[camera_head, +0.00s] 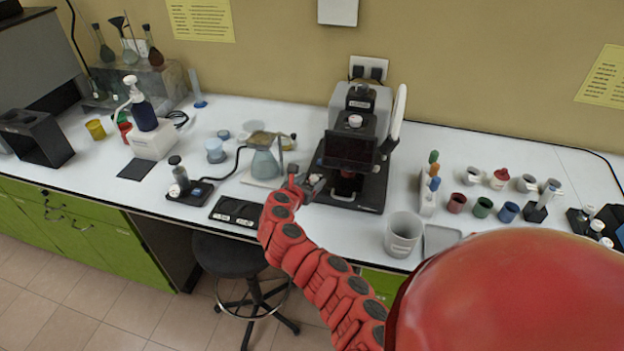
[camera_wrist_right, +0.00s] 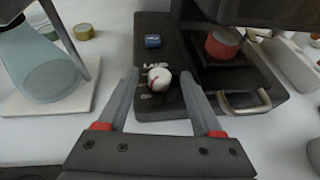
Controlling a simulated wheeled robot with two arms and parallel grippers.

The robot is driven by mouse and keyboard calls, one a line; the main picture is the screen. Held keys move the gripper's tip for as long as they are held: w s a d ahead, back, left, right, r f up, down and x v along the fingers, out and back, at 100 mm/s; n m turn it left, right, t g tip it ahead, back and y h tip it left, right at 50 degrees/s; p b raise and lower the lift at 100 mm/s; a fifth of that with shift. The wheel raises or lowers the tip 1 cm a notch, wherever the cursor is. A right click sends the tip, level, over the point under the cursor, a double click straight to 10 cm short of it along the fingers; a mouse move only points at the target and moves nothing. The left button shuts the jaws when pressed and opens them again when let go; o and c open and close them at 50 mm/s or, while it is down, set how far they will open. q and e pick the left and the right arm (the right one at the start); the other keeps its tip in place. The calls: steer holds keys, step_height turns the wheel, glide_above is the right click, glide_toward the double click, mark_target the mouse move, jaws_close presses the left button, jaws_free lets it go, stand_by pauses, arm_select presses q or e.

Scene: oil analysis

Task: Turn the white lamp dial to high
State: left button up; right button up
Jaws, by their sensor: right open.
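The white lamp dial (camera_wrist_right: 159,79) is a small round knob with a red pointer line. It sits on the dark base (camera_wrist_right: 195,60) of a microscope-like instrument, beside white lettering that is partly covered. My right gripper (camera_wrist_right: 160,74) is open, with one finger on each side of the dial in the right wrist view. I cannot tell whether a finger touches it. In the head view my right gripper (camera_head: 302,185) is at the left front corner of the instrument (camera_head: 352,150), and the dial is hard to make out there. My left gripper is not in view.
A blue knob (camera_wrist_right: 153,41) stands behind the dial, and a red cylinder (camera_wrist_right: 222,43) stands to the right by a metal handle (camera_wrist_right: 246,103). A glass flask (camera_head: 264,163) stands close left of the gripper. A grey beaker (camera_head: 403,234) stands right of the instrument.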

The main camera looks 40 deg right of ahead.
steer(key=shift+w+d+f, duration=0.25)
steer(key=shift+w+d, duration=0.05)
steer(key=shift+d, duration=0.05)
steer(key=shift+c, duration=0.2)
jaws_close()
